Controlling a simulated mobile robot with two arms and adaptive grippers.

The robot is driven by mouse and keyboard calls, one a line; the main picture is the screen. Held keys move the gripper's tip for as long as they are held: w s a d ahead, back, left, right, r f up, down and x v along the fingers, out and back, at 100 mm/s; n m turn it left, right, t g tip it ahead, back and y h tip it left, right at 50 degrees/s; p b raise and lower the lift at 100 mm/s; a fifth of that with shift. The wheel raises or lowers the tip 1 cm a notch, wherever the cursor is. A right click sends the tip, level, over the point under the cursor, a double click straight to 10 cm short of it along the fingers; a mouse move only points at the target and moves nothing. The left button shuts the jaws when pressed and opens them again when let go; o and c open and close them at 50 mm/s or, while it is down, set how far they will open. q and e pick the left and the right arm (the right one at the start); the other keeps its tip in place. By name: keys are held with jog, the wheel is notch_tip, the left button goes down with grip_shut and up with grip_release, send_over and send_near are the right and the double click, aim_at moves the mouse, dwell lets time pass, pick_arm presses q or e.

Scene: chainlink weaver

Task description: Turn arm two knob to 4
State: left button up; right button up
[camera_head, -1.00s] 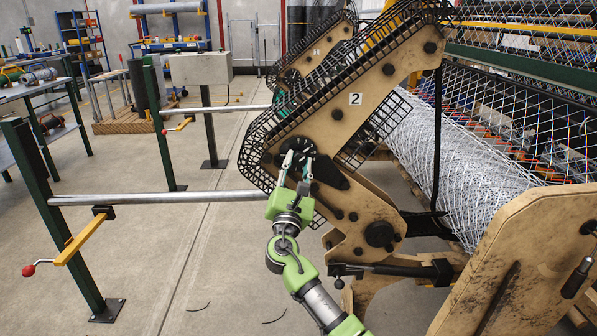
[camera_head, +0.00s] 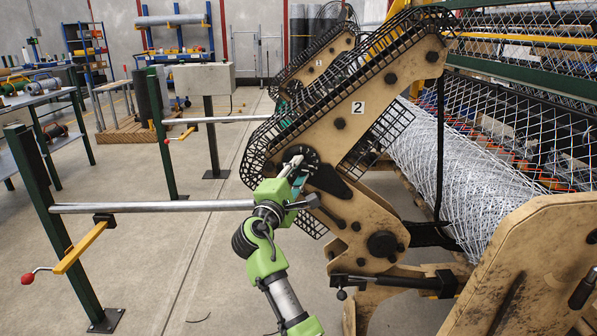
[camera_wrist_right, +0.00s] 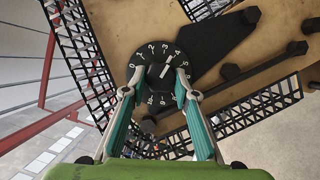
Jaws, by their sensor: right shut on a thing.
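The tan arm marked 2 (camera_head: 395,75) stands in the middle of the head view. Its black round knob dial (camera_head: 307,155) is on the lower part of the arm. In the right wrist view, the dial (camera_wrist_right: 140,75) carries white numbers around its rim, and a white pointer line on the knob (camera_wrist_right: 165,71) slants up and right, toward about the 4. My right gripper (camera_head: 297,172), green and grey, is shut on the knob; its two fingers (camera_wrist_right: 157,90) flank it in the wrist view. The fingers hide part of the lower dial. My left gripper is not in view.
Black mesh guards (camera_head: 270,130) run along the arm close to my gripper. A steel bar (camera_head: 150,206) on a green post (camera_head: 55,235) lies to the left. A similar arm marked 3 (camera_head: 322,58) stands behind. White mesh roll (camera_head: 470,185) is to the right.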

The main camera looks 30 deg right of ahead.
jog(key=shift+m+g, duration=0.3)
jog(key=shift+m, duration=0.3)
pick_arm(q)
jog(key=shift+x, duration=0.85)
pick_arm(e)
jog(key=shift+f, duration=0.1)
jog(key=o, duration=1.1)
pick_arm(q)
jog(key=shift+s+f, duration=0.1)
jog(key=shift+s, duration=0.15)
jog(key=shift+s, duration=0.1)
pick_arm(e)
jog(key=shift+a, duration=0.1)
jog(key=v, duration=0.7)
jog(key=shift+s+a, duration=0.1)
jog(key=shift+s, duration=0.1)
